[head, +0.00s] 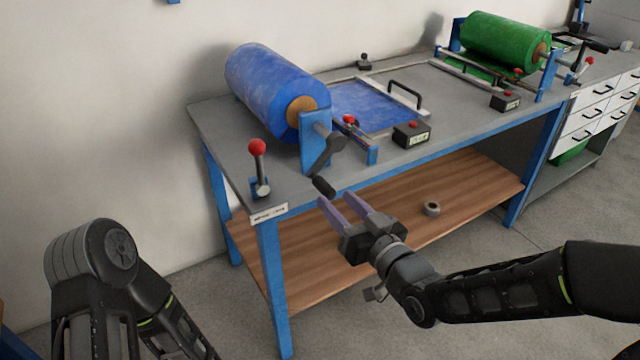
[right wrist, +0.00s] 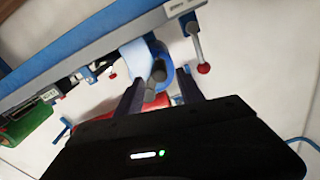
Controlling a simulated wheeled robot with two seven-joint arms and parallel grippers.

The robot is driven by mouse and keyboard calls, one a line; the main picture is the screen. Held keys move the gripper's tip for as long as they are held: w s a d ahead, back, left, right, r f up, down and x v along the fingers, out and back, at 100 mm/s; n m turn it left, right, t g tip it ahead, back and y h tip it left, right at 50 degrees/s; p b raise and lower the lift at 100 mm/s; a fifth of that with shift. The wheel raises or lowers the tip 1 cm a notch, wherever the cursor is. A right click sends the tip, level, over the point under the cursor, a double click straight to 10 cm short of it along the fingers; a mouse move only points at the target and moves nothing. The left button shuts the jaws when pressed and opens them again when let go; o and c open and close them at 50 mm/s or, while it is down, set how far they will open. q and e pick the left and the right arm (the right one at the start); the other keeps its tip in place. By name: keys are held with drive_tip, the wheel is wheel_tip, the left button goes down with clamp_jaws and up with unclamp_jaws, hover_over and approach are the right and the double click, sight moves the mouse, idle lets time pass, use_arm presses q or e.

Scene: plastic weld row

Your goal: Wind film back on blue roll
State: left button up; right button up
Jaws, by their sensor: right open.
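The blue roll (head: 272,92) is mounted at the left end of the workbench, with a blue bracket (head: 315,140) at its near end. A dark crank (head: 326,155) with a black handle (head: 323,186) hangs from the bracket. A sheet of blue film (head: 370,108) lies flat on the bench right of the roll. My right gripper (head: 343,205) is open, its fingers pointing at the handle from just below and right. In the right wrist view the handle (right wrist: 149,96) shows between the open fingers (right wrist: 158,97); contact cannot be told. My left arm shows at lower left, its gripper out of view.
A red-knobbed lever (head: 257,168) stands at the bench's left corner. A black box with a red button (head: 411,134) sits on the front edge. A green roll (head: 503,42) is at the far right. A tape ring (head: 432,209) lies on the wooden lower shelf (head: 370,235).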

sight(311, 176)
drive_tip(key=x, duration=0.7)
drive_tip(key=shift+w+a, duration=0.2)
drive_tip(key=shift+w, duration=0.1)
drive_tip(key=shift+c, duration=0.2)
drive_tip(key=c, duration=0.9)
drive_tip(key=shift+a, duration=0.1)
clamp_jaws()
drive_tip(key=shift+s+a, duration=0.1)
